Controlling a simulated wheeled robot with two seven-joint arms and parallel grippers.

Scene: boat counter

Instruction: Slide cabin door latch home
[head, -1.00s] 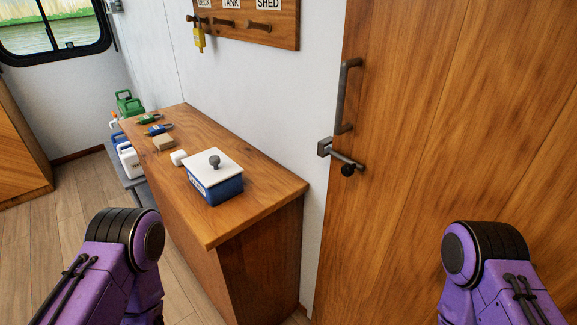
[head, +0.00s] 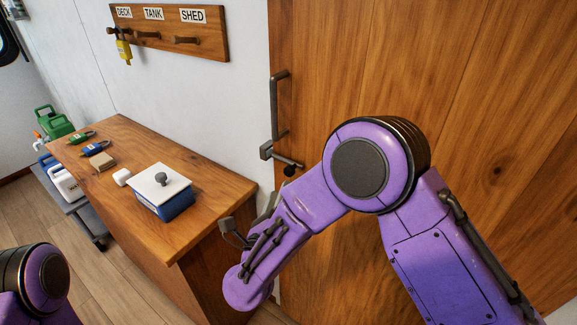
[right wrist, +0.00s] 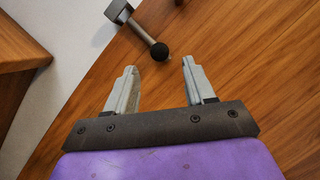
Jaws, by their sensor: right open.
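The cabin door (head: 440,60) is wooden, with a grey vertical handle (head: 276,106) near its left edge. Below the handle is the door latch (head: 287,163), a grey bar with a dark ball knob; its left end is at a grey block at the door's edge. In the right wrist view the latch (right wrist: 142,32) lies beyond the fingertips, its knob ahead of the gap between them. My right gripper (right wrist: 158,72) is open and empty, apart from the knob. In the head view my right forearm hides most of that gripper. My left gripper is out of view; only part of my left arm shows.
A key rack (head: 170,30) hangs above.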

